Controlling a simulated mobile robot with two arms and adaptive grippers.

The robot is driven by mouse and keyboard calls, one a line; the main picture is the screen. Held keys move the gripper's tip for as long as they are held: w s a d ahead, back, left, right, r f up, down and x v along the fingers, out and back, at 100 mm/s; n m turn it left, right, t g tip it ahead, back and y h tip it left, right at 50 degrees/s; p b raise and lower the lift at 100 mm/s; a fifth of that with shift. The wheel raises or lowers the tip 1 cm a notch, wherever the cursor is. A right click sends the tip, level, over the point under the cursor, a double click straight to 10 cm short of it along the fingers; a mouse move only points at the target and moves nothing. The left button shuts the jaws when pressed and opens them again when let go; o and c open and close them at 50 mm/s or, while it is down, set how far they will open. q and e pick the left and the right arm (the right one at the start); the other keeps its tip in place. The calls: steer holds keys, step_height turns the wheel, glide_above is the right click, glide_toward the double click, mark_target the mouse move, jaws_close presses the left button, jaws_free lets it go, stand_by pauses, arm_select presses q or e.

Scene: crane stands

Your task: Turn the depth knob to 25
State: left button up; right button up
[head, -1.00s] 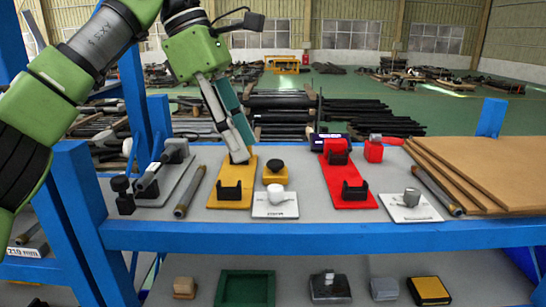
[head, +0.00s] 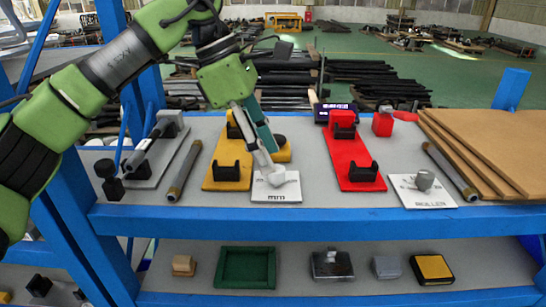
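A white plate (head: 276,193) marked "mm" lies on the upper shelf near its front edge, with a small pale grey knob (head: 281,177) on it. I take this for the depth knob; its setting is too small to read. My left gripper (head: 269,165) points down, its fingertips at the knob and covering part of it. Whether its fingers are apart or closed on the knob is not clear. A second white plate (head: 424,198) with a grey knob (head: 424,180) lies farther right. My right gripper is not in view.
A yellow stand (head: 215,184) is left of the mm plate and a red stand (head: 345,157) right of it. A pipe (head: 185,168) lies at the left. Brown boards (head: 490,150) are stacked at the right. A lower shelf holds a green tray (head: 245,284).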

mark_target(277, 176)
arm_select(q)
steer(key=shift+p+x, duration=0.3)
steer(key=shift+x, duration=0.8)
steer(key=shift+s+d+f, duration=0.2)
steer(key=shift+d+f, duration=0.05)
steer(key=shift+f, duration=0.35)
jaws_close()
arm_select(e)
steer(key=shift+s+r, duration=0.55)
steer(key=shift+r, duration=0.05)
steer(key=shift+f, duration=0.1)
